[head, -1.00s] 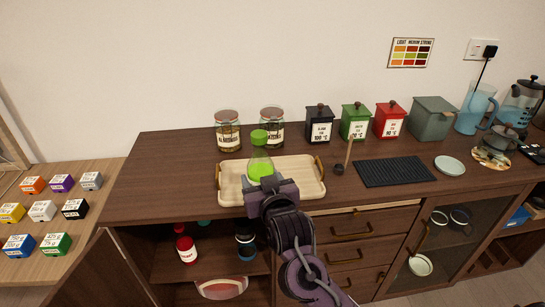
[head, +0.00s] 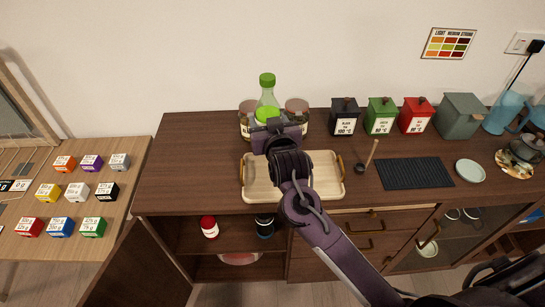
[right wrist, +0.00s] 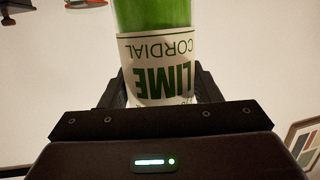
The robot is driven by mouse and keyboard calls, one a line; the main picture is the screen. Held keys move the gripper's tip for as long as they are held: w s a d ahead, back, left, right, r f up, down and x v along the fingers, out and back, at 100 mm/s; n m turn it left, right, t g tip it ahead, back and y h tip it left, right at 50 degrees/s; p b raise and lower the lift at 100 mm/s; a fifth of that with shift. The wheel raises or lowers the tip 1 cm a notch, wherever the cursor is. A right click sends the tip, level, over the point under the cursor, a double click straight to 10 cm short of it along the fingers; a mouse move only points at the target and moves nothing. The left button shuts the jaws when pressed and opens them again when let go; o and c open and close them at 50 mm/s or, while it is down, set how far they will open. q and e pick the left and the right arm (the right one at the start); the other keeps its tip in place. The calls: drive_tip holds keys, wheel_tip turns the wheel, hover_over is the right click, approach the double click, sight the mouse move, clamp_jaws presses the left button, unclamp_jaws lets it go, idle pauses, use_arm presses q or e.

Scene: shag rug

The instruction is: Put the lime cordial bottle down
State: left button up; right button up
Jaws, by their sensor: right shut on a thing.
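The lime cordial bottle (head: 267,93) is upright, green with a green cap. My right gripper (head: 274,128) is shut on it. In the right wrist view the jaws (right wrist: 162,90) close on either side of the bottle's white label (right wrist: 160,68), which appears upside down. In the head view the bottle appears in front of the two glass jars, behind the wooden tray (head: 325,180). My gripper hides its base, so I cannot tell whether it touches the sideboard. My left gripper is not in view.
Glass jars (head: 297,114) (head: 246,122) stand at the back of the sideboard (head: 190,165). Black, green and red canisters (head: 345,120) (head: 381,118) (head: 415,118) stand to their right. A small scoop (head: 369,158) and a black mat (head: 415,173) lie right of the tray. The sideboard's left end is clear.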

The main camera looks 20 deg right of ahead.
wheel_tip(320, 180, down, 13)
drive_tip(key=shift+w+r+p, duration=0.1)
drive_tip(key=shift+w+p, duration=0.05)
drive_tip(key=shift+p, duration=0.8)
drive_tip(key=shift+f, duration=0.25)
drive_tip(key=shift+f, duration=0.2)
drive_tip(key=o, duration=1.5)
drive_tip(key=shift+f, duration=0.1)
drive_tip(key=shift+s, duration=0.25)
drive_tip(key=b+v, duration=0.2)
drive_tip(key=v, duration=1)
drive_tip(key=shift+w, duration=0.1)
